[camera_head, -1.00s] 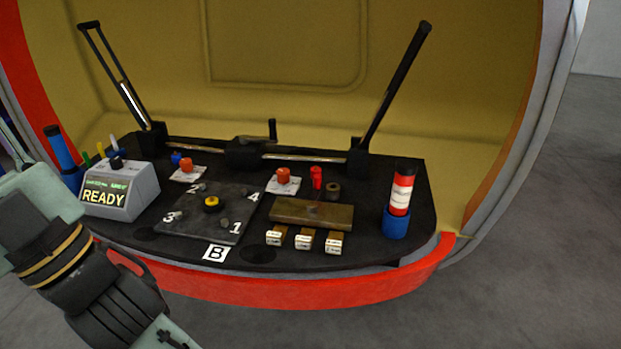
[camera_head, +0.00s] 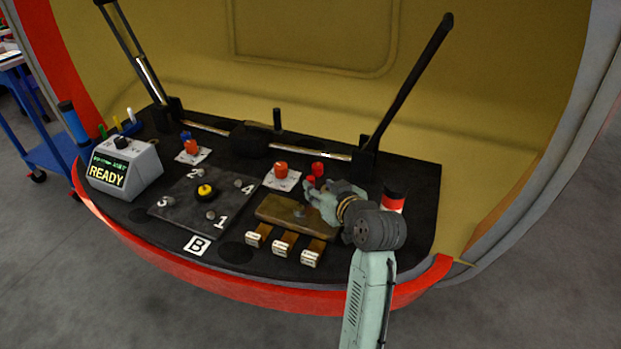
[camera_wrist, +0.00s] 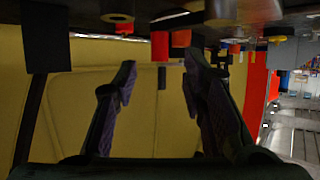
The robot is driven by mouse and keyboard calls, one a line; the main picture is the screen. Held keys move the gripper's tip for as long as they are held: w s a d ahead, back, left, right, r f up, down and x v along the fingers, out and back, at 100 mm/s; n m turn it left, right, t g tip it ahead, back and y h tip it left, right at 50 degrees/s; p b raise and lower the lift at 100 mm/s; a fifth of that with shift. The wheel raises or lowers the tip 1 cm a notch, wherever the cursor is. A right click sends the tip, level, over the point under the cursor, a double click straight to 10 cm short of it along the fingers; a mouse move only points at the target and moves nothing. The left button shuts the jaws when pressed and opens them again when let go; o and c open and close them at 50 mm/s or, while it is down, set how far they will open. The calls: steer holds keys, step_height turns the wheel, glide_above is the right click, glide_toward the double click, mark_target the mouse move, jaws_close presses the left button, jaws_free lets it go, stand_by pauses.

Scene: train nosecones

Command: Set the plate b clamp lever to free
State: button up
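Plate B (camera_head: 170,212) is a dark square plate numbered 1 to 4, with a white B label (camera_head: 197,246) at its front edge. A round yellow-and-black knob (camera_head: 205,191) stands at its middle. No part is clearly marked as the clamp lever; orange-red knobs on white cards stand behind the plate (camera_head: 192,147) and at its right (camera_head: 281,169). My gripper (camera_head: 314,190) is right of the plate, beside small red pieces (camera_head: 318,169) and near the brown block. In the wrist view my gripper's fingers (camera_wrist: 160,85) are apart with nothing held between them.
A brown block (camera_head: 280,208) and several small labelled blocks (camera_head: 283,246) lie right of the plate. A red-and-white cylinder (camera_head: 392,202) is partly hidden by my arm. A READY display box (camera_head: 123,168) stands left. Dark struts (camera_head: 410,85) rise behind.

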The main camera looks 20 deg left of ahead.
mark_target(312, 182)
steer(key=p+x, duration=0.1)
steer(key=x, duration=0.6)
steer(key=shift+w+a, duration=0.1)
steer(key=shift+c, duration=0.4)
jaws_close()
stand_by(0.3)
